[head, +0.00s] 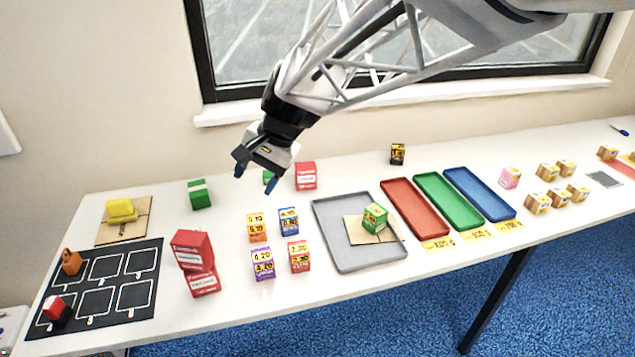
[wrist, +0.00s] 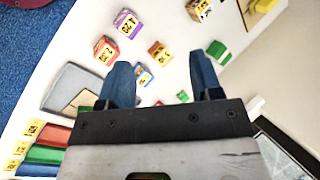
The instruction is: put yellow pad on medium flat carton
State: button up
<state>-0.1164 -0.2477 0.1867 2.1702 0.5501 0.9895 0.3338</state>
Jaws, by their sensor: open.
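The yellow pad (head: 121,210) lies on a brown flat carton (head: 108,234) at the left end of the table. Both show at the top right edge of the wrist view, the pad (wrist: 264,5) partly cut off. A second brown flat carton (head: 358,233) lies in a grey tray (head: 340,264), with a green box (head: 374,217) standing on it. I cannot tell which carton is the medium one. My gripper (head: 255,178) is open and empty, high above the table's back middle, to the right of the pad. Its blue fingers show in the wrist view (wrist: 162,78).
Red boxes (head: 193,251) stand between a black marked mat (head: 98,285) and several small price-labelled boxes (head: 263,263). A green box (head: 199,194) stands right of the pad. Red, green and blue trays (head: 415,207) lie right of the grey tray. A window is behind.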

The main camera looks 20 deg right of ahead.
jog(key=s+d+n+t+h, duration=0.1)
jog(key=s+d+n+h, duration=0.1)
jog(key=s+d, duration=0.5)
jog(key=s+d+f+n+t+h, duration=0.1)
jog(key=s+d+n+h, duration=0.2)
jog(key=s+d, duration=0.4)
jog(key=s, duration=0.7)
jog(key=shift+s+f+n+h, duration=0.3)
jog(key=shift+s, duration=0.05)
